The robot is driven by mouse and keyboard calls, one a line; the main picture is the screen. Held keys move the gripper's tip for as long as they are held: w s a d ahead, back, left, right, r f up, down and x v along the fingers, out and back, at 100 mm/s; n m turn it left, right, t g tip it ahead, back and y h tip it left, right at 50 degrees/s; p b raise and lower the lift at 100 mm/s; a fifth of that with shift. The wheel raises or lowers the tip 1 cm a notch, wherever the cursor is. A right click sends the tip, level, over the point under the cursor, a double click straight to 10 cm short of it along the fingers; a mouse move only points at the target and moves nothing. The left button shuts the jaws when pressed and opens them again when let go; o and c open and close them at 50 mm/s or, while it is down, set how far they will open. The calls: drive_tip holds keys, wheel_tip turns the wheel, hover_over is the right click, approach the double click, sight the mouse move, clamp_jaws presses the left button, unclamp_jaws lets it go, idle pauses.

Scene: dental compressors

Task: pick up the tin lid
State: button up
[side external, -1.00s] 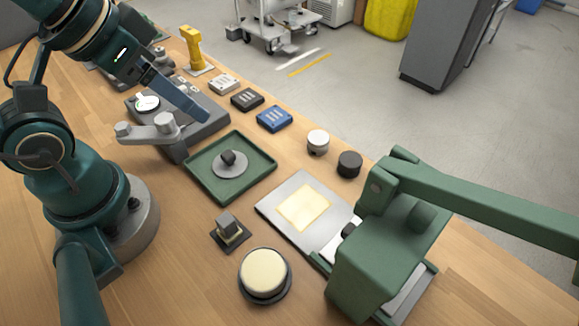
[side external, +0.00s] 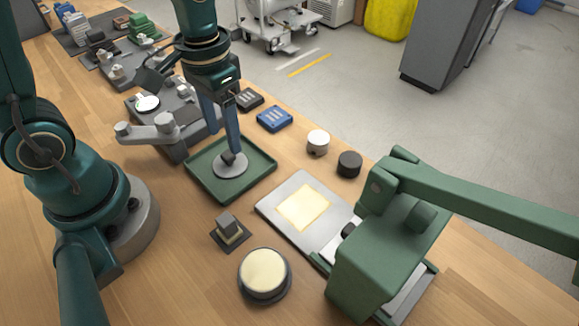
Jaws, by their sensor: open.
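The tin lid appears to be a round grey disc with a dark knob (side external: 231,168), lying in a shallow green tray (side external: 203,188). My gripper (side external: 221,143) points straight down over the tray, with its fingers apart. One finger reaches down close to the knob and partly overlaps it in the view. The other finger is further left and partly behind. I cannot tell whether either finger touches the lid.
A grey fixture (side external: 168,138) stands close left of the tray. A blue block (side external: 275,118) and white and black knobs (side external: 318,142) lie behind and right. A green lever press (side external: 385,255) stands at right. A cream-topped round piece (side external: 265,272) is in front.

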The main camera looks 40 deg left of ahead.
sight(228, 154)
drive_tip(key=shift+f, duration=2.15)
clamp_jaws()
